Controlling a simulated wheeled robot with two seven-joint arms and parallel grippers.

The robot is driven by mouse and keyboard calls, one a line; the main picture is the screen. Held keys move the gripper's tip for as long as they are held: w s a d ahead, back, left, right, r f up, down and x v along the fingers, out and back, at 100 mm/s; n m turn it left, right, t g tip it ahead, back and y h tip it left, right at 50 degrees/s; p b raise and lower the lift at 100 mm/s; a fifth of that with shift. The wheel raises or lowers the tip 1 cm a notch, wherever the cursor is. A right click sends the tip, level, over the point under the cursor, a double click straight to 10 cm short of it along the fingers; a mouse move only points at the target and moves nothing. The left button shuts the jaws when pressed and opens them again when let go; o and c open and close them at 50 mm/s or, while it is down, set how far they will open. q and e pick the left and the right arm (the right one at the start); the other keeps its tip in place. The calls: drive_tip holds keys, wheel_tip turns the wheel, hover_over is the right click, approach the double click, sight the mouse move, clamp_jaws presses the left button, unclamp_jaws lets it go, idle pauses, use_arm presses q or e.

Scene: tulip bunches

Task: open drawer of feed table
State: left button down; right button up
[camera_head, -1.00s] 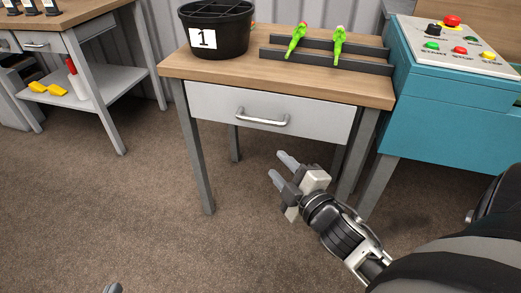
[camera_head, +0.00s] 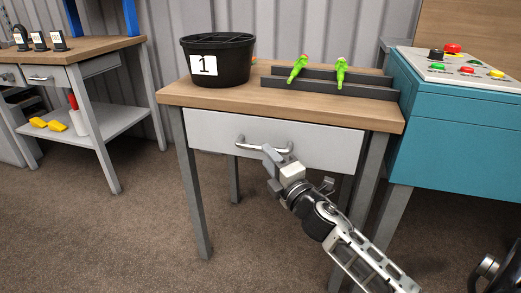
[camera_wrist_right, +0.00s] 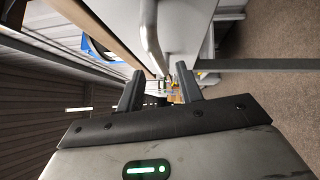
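The feed table (camera_head: 300,108) has a wooden top and one pale grey drawer (camera_head: 335,148), which is shut. A curved metal handle (camera_head: 240,146) sits on the drawer front. My right gripper (camera_head: 277,152) is at the right part of the handle and hides some of it. In the right wrist view, the handle (camera_wrist_right: 152,40) runs in between the two fingertips of my right gripper (camera_wrist_right: 158,82), which stand apart on either side of it. The fingers do not appear closed on the bar. My left gripper is not in view.
A black bucket (camera_head: 226,68) marked 1 and two tulip bunches (camera_head: 300,69) on a dark rack (camera_head: 330,90) stand on the tabletop. A teal cabinet (camera_head: 450,140) with buttons is close at right. Another workbench (camera_head: 75,48) is at left. Floor before the drawer is clear.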

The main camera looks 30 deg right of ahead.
drive_tip(key=w, duration=0.5)
drive_tip(key=shift+d+r, duration=0.2)
drive_tip(key=shift+r, duration=0.1)
clamp_jaws()
